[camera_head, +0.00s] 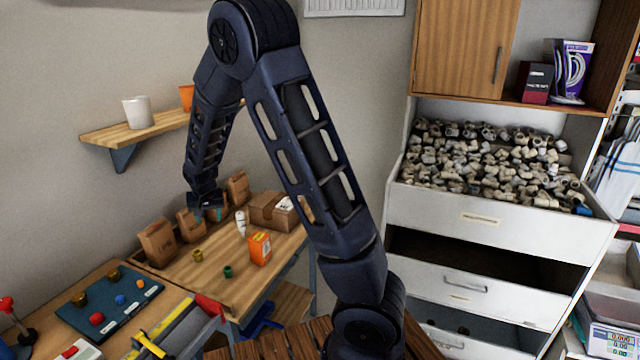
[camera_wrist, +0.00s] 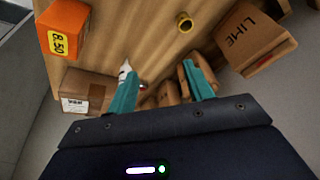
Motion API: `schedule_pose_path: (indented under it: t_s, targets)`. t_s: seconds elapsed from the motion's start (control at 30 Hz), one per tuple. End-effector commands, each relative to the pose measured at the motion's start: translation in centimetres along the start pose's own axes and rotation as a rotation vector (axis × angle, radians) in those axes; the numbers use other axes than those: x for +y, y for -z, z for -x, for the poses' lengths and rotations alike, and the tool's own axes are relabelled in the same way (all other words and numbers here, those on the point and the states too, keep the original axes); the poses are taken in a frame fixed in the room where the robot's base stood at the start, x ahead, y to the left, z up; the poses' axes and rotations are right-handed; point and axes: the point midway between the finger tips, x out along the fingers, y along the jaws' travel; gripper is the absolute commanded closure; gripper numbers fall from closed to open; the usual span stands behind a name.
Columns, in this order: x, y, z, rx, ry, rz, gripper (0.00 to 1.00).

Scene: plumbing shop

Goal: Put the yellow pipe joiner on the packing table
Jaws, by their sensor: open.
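A small yellow pipe joiner (camera_head: 197,255) stands on the wooden packing table (camera_head: 190,281), towards its left side. It also shows near the top of the wrist view (camera_wrist: 184,22), beyond my fingertips and apart from them. My gripper (camera_head: 212,213) is above the back of the table, near the paper bags. In the wrist view its teal fingers (camera_wrist: 162,76) are spread with nothing held between them.
Paper bags (camera_head: 158,243), a cardboard box (camera_head: 270,212), a white bottle (camera_head: 241,223), an orange box (camera_head: 259,248) and a green joiner (camera_head: 228,271) stand on the table. A blue mat (camera_head: 110,300) with fittings lies at left. A drawer cabinet (camera_head: 500,225) holds many grey fittings.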

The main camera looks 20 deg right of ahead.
Motion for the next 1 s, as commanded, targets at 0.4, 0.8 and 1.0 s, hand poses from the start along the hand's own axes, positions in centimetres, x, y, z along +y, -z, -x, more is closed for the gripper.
schedule_pose_path:
  t_s: [0.4, 0.8, 1.0]
  targets:
    - [10.5, -0.7, 11.4, -0.030, 0.058, -0.035, 0.49]
    - [19.1, -5.2, 21.1, -0.014, 0.081, -0.022, 0.49]
    - [22.6, -8.7, 25.2, 0.006, 0.073, -0.008, 0.49]
